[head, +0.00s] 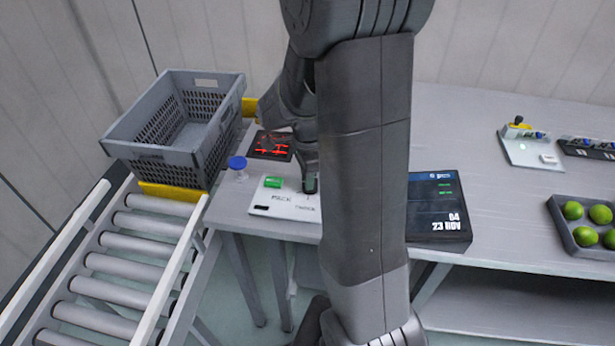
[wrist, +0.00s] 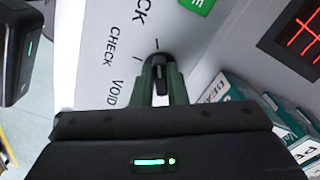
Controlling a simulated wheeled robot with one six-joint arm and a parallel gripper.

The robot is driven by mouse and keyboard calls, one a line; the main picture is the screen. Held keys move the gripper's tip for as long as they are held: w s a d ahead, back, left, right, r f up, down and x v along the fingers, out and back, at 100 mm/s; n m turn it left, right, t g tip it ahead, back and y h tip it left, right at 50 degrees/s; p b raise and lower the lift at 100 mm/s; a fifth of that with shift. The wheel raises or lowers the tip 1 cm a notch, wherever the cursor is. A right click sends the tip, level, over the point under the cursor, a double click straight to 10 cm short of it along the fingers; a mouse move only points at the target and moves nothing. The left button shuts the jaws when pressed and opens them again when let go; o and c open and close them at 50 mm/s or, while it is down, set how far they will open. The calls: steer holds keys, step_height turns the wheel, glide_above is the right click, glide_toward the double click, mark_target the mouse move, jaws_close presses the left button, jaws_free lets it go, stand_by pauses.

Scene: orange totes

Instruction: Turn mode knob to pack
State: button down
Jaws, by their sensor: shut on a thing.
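The mode knob (wrist: 157,60) is small and dark and sits on the white panel (wrist: 95,75) in the wrist view. My gripper (wrist: 160,84) is shut on the knob, with a finger on each side. Printed words CHECK and VOID and one ending in CK lie beside it, with short tick marks near the knob. Which mark the knob points to is hard to tell. In the head view my gripper (head: 309,188) is at the right part of the white panel (head: 270,209), and my arm hides part of it.
A green block (head: 274,182) is on the panel, with a blue-topped knob (head: 237,163) to its left. A dark display with red marks (head: 270,146) is behind. A grey crate (head: 150,150) stands left, a date screen (head: 438,207) right.

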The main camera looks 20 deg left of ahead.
steer(key=c, duration=1.4)
jaws_free()
steer(key=shift+c, duration=0.2)
steer(key=shift+r, duration=0.1)
step_height(320, 180, up, 14)
step_height(320, 180, down, 14)
steer(key=shift+f, duration=0.1)
